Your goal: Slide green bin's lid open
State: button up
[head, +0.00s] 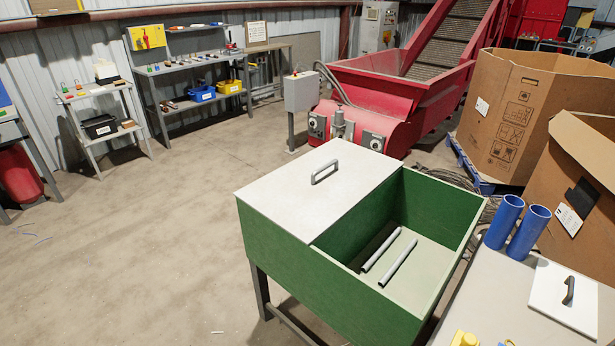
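The green bin (277,248) stands on dark metal legs in the middle of the head view. Its pale lid (285,200) lies flat over the left part of the bin and carries a grey bar handle (324,172). The right part of the bin is uncovered. Two grey rods (381,250) lie side by side on the bin's floor there. The part of the inside under the lid is hidden. My gripper is not in view.
A table (502,284) at the right front holds two blue cylinders (528,233) and a white handled panel (564,299). Large cardboard boxes (515,115) stand behind it. A red conveyor hopper (400,92) is behind the bin. The floor at left is mostly clear.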

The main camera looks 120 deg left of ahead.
aim_at(305, 197)
jog(key=u, duration=3.8)
